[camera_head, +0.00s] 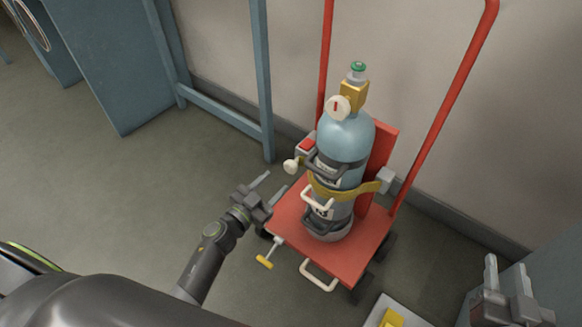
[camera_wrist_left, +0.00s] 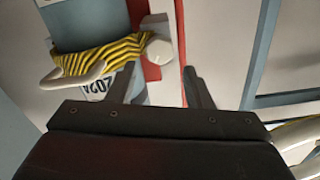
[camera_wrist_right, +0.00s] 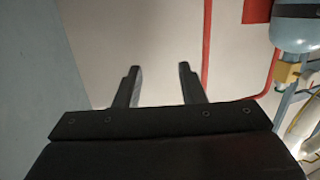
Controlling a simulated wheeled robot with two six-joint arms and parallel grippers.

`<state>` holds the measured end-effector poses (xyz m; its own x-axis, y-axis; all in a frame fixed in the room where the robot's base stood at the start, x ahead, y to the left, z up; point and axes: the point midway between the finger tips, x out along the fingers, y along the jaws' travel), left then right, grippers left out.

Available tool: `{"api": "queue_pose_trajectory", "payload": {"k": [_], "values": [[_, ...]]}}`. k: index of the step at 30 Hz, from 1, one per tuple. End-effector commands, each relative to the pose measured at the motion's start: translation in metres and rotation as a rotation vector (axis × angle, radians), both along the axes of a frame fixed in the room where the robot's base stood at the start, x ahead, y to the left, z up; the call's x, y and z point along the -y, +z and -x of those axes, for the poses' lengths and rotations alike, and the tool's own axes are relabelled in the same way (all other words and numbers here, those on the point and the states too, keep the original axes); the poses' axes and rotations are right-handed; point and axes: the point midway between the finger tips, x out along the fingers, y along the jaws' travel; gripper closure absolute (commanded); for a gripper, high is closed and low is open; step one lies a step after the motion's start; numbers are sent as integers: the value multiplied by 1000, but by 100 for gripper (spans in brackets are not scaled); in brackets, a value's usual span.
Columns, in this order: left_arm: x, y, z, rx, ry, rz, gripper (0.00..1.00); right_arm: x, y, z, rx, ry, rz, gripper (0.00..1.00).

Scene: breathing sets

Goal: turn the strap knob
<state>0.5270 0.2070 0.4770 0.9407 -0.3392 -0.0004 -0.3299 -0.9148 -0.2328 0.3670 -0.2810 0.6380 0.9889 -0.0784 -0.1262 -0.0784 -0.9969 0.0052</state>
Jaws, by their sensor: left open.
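The pale strap knob (camera_head: 291,166) sits on a grey and red block at the left end of the yellow-and-black strap (camera_head: 352,189), which goes around the blue gas cylinder (camera_head: 346,140). In the left wrist view the knob (camera_wrist_left: 158,47) shows beyond my fingertips, roughly between them, with the striped strap (camera_wrist_left: 98,57) beside it. My left gripper (camera_head: 269,183) is open and empty, a little below and left of the knob, and looks apart from it. My right gripper (camera_head: 507,266) is open and empty at the lower right, far from the cylinder.
The cylinder stands upright on a red trolley (camera_head: 290,233) with tall red handles. Pale handles and a yellow-ended lever (camera_head: 264,262) stick out from its front. A blue frame (camera_head: 262,80) stands behind on the left. The floor to the left is clear.

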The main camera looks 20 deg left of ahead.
Motion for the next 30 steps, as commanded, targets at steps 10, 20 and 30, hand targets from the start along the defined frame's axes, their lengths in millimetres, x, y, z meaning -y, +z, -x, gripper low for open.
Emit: {"api": "queue_pose_trajectory", "payload": {"k": [10,20,30], "values": [[14,-1,-38,1,0,-1,54,-1,58,-5,318,-1,77,64],[24,-1,-66,3,0,-1,54,-8,108,7,612,10,148,64],[29,0,-80,0,0,-1,54,-15,136,22,787,22,191,64]]}}
